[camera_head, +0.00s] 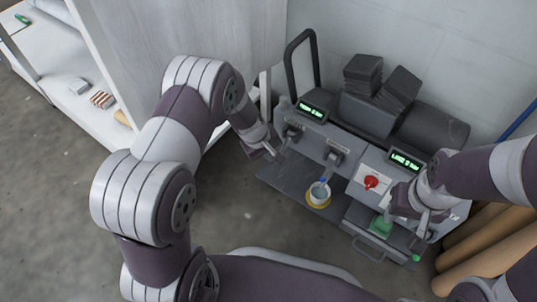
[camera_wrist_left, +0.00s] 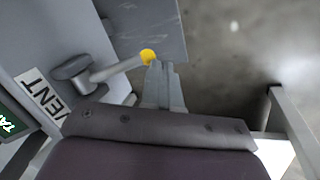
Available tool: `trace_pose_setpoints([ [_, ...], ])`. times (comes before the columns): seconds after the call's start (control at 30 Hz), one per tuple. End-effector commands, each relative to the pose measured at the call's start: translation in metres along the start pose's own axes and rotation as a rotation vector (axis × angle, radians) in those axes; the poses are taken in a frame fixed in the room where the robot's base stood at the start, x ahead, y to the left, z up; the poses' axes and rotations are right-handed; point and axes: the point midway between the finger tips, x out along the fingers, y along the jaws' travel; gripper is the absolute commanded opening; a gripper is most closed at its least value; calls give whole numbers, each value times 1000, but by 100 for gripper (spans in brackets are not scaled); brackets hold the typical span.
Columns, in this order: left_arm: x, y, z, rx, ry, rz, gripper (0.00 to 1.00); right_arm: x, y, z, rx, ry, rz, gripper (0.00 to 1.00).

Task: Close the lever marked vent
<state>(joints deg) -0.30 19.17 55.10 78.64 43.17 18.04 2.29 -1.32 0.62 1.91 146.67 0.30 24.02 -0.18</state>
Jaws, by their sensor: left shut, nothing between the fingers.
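The vent lever (camera_wrist_left: 115,69) shows in the left wrist view as a grey arm with a yellow knob (camera_wrist_left: 148,56), pointing away from the panel. The VENT label (camera_wrist_left: 42,96) is beside its pivot, partly covered by my gripper body. My left gripper (camera_wrist_left: 163,70) is shut and empty, its fingertips right beside the yellow knob; I cannot tell whether they touch. In the head view my left gripper (camera_head: 268,150) is at the press's left end. My right gripper (camera_head: 424,234) is at the right end; its finger gap is unclear.
The press has a second lever (camera_head: 333,157), a red knob on a white plate (camera_head: 371,182), and a dark tray (camera_head: 285,178) bearing a white cup (camera_head: 319,192). A drawer (camera_head: 366,232) is below. Brown rolls (camera_head: 490,245) lie right; a white shelf (camera_head: 60,60) stands left.

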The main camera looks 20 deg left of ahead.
Motion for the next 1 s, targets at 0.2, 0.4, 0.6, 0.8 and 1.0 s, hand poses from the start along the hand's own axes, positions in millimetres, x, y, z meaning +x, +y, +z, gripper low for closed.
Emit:
trace_pose_setpoints([
  [0.2,19,-3,-1,1,-1,-1,0,10,0,1,0,0,0,39],
  [0.4,31,-2,-3,0,-1,0,0,13,0,2,0,0,0,39],
  [0.6,38,0,-5,0,0,0,0,14,0,2,0,0,0,39],
  [0.8,39,0,-5,0,0,0,0,14,0,2,0,0,0,39],
  [1.0,39,0,-5,0,0,0,0,14,0,2,0,0,0,39],
])
